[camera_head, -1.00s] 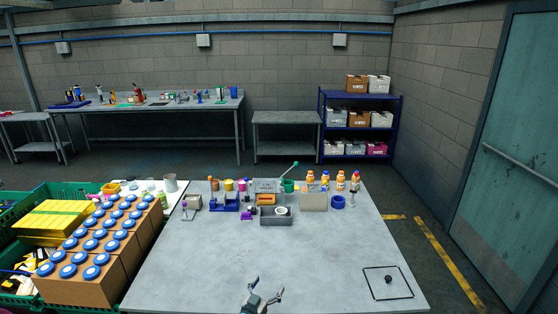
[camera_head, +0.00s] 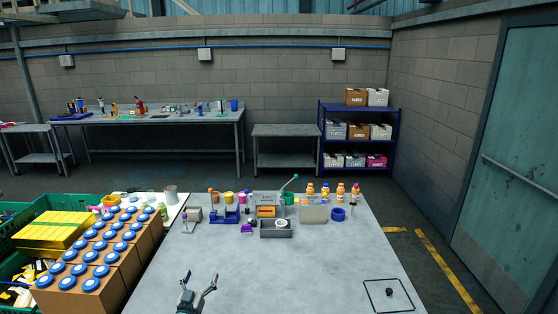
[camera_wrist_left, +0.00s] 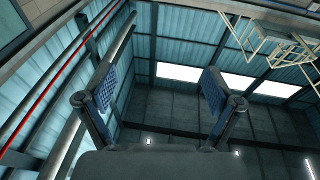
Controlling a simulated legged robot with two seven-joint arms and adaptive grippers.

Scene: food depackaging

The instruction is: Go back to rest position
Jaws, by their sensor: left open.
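My left gripper (camera_head: 199,284) is at the near edge of the grey table (camera_head: 290,270) in the head view, its fingers spread and pointing up. In the left wrist view the two fingers of the left gripper (camera_wrist_left: 158,95) stand well apart with nothing between them. Behind them I see only the ceiling and upper walls. My right gripper is not in the head view.
Jars, bottles (camera_head: 340,191) and small fixtures line the table's far edge. A black square outline (camera_head: 371,297) with a small dark knob (camera_head: 389,292) is at the near right. Boxes with blue lids (camera_head: 103,257) stand at the left. The table's middle is clear.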

